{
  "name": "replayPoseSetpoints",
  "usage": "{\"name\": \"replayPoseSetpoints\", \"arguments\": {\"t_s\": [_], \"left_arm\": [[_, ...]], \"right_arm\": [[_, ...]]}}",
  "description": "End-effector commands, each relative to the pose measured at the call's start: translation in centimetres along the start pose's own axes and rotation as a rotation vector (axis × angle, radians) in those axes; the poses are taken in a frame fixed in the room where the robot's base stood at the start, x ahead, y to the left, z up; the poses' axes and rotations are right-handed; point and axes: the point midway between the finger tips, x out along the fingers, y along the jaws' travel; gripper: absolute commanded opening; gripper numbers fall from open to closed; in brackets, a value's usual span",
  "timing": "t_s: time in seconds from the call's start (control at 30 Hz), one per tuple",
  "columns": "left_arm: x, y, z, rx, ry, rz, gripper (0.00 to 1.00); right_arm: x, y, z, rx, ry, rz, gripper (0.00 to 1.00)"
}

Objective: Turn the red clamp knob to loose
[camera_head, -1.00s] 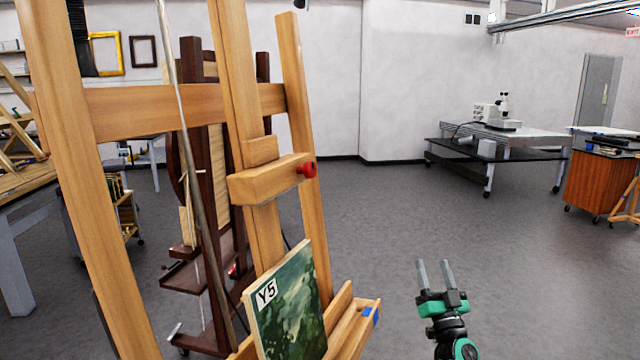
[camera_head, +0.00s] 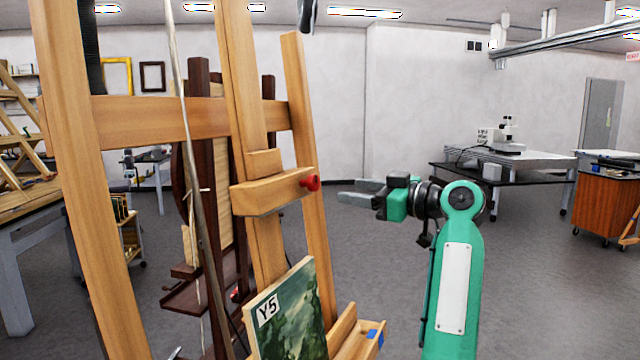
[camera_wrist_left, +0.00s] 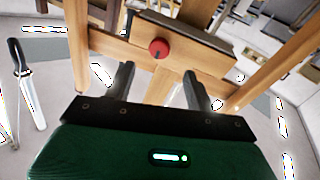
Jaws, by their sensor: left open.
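The red clamp knob (camera_head: 312,182) sits on the right end of the wooden clamp block (camera_head: 270,194) on the easel. In the left wrist view the round knob (camera_wrist_left: 159,47) faces me, with a small dark mark on its lower part. My left gripper (camera_head: 346,191) is just right of the knob in the head view, its fingers pointing left at it, apart from it. In the left wrist view the two fingers of the gripper (camera_wrist_left: 158,70) are spread and empty, with the knob beyond and between their tips. The right gripper is not seen.
A green painting marked Y5 (camera_head: 285,318) stands on the easel's ledge (camera_head: 357,335) below the knob. The easel's right post (camera_head: 306,130) rises behind the knob. A dark wooden easel (camera_head: 200,290) stands behind. Open floor lies to the right.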

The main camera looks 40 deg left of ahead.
Motion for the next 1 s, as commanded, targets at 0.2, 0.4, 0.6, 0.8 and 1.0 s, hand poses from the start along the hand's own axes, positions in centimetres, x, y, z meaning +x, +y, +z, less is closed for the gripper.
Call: {"name": "replayPoseSetpoints", "arguments": {"t_s": [0.2,0.4,0.6,0.8,1.0], "left_arm": [[4.9,0.0,-0.3,0.000,0.004,-0.004,0.55],[8.1,0.0,-0.2,0.000,0.005,-0.001,0.55],[9.5,0.0,-0.1,0.000,0.003,0.000,0.55],[9.6,0.0,0.0,-0.001,0.002,0.001,0.55],[9.6,0.0,0.0,0.000,0.003,0.001,0.34]], "right_arm": [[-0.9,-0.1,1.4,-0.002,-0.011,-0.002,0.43],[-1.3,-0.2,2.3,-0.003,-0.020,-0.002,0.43],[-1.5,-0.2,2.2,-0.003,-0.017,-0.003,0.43],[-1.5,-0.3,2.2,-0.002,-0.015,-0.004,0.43],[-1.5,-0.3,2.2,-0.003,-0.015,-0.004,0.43]]}}
